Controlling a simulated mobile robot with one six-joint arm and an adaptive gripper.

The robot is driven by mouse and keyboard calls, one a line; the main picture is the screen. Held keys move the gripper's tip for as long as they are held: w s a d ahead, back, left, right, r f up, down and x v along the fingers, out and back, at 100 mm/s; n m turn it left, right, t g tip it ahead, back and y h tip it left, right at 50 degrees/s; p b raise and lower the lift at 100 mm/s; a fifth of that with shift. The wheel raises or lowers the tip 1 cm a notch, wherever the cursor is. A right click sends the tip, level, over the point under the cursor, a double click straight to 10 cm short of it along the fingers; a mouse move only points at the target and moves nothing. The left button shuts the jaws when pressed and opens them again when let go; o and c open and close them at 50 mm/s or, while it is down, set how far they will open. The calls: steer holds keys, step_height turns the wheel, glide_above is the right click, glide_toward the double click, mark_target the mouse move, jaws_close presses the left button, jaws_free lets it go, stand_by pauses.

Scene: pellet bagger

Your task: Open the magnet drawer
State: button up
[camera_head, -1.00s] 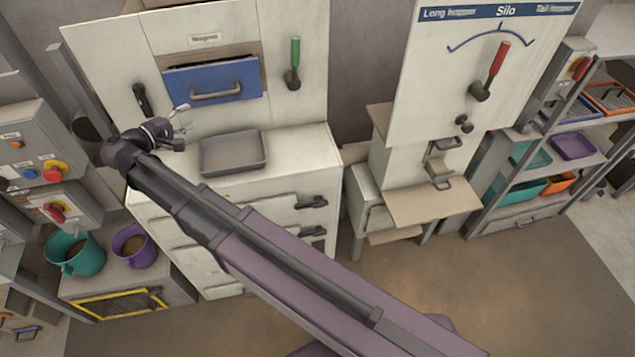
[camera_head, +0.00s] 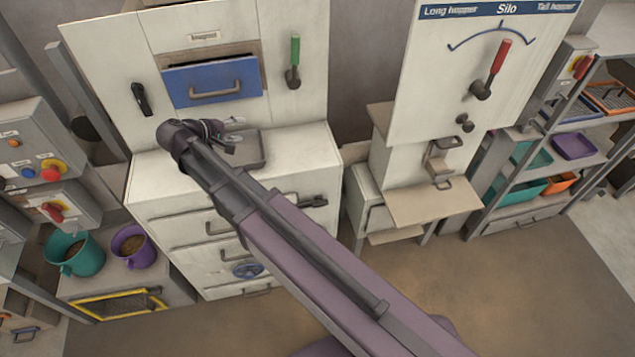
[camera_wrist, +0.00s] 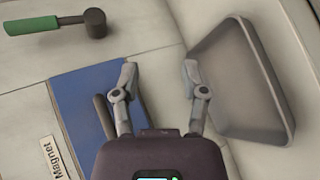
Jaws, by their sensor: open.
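The magnet drawer has a blue front (camera_head: 185,88) with a grey bar handle (camera_head: 215,93), set in the pale panel under a "Magnet" label (camera_head: 204,36). A dark gap shows along its top edge. In the wrist view the blue front (camera_wrist: 80,85) and its handle (camera_wrist: 103,118) lie left of centre, beside my left finger. My gripper (camera_head: 233,133) is open and empty, below and right of the handle in the head view, over the grey tray. In the wrist view my gripper's fingers (camera_wrist: 160,75) are spread, one overlapping the blue front's edge, the other near the tray.
A grey tray (camera_head: 250,150) sits on the ledge below the drawer, partly hidden by my gripper. A green-handled lever (camera_head: 294,62) is right of the drawer, a black handle (camera_head: 141,99) left. A red lever (camera_head: 492,68) is on the silo panel further right.

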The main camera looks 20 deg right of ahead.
steer(key=s+d+f+m+g+y+b, duration=0.1)
steer(key=s+d+f+m+g+y, duration=0.2)
steer(key=s+d+f, duration=0.3)
steer(key=s+d+f+m+g+y+b, duration=0.1)
steer(key=s+d+f+m+g+y, duration=0.2)
steer(key=d, duration=0.9)
steer(key=shift+s+d+f+m+y, duration=0.35)
steer(key=shift+s+f+y, duration=1.25)
steer(key=shift+s, duration=1)
steer(key=shift+r, duration=0.15)
steer(key=shift+s+d+m+y, duration=0.15)
steer(key=shift+s+m+y, duration=0.2)
steer(key=shift+s+y, duration=0.25)
